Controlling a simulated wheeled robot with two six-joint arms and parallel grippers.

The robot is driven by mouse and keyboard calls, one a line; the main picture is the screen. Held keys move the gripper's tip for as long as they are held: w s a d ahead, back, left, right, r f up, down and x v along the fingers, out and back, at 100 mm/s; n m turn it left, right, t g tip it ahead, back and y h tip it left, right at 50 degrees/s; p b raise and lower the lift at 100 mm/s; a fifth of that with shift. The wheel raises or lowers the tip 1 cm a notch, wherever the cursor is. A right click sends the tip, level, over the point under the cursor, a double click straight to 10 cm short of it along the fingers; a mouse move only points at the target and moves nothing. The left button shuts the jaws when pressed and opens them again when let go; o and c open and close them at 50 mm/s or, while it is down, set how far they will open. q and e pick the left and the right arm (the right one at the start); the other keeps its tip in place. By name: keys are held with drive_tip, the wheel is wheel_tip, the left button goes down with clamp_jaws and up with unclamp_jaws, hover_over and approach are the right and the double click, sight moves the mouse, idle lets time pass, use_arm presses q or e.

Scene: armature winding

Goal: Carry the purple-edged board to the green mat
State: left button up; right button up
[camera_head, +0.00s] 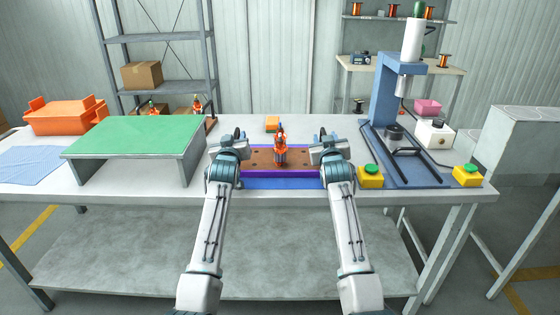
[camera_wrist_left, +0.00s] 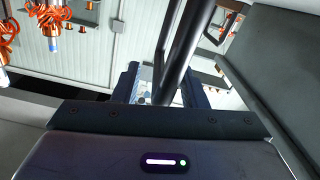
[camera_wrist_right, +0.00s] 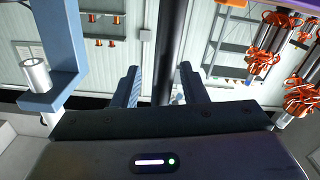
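The purple-edged board (camera_head: 255,160) has a brown top with holes and lies at the middle of the table's front, over a blue mat (camera_head: 285,184). An armature with orange windings (camera_head: 280,150) stands upright on it. The green mat (camera_head: 140,136) covers a raised grey stand to the left. My left gripper (camera_head: 237,138) is at the board's left end; in its wrist view a dark bar (camera_wrist_left: 185,45) passes between the parted fingers. My right gripper (camera_head: 323,138) is at the right end, fingers likewise apart around a dark bar (camera_wrist_right: 172,45). Contact with the bars is unclear.
A blue press (camera_head: 386,95) and two yellow button boxes (camera_head: 370,177) stand right of the board. A small orange block (camera_head: 272,124) lies behind it. An orange bin (camera_head: 65,117) and blue sheet (camera_head: 40,166) are far left. The green mat is bare.

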use_arm(q)
drive_tip(key=shift+w, duration=0.65)
use_arm(e)
drive_tip(key=shift+w, duration=0.65)
use_arm(q)
clamp_jaws()
use_arm(e)
clamp_jaws()
use_arm(q)
drive_tip(key=shift+r, duration=0.15)
use_arm(e)
drive_tip(key=shift+r, duration=0.15)
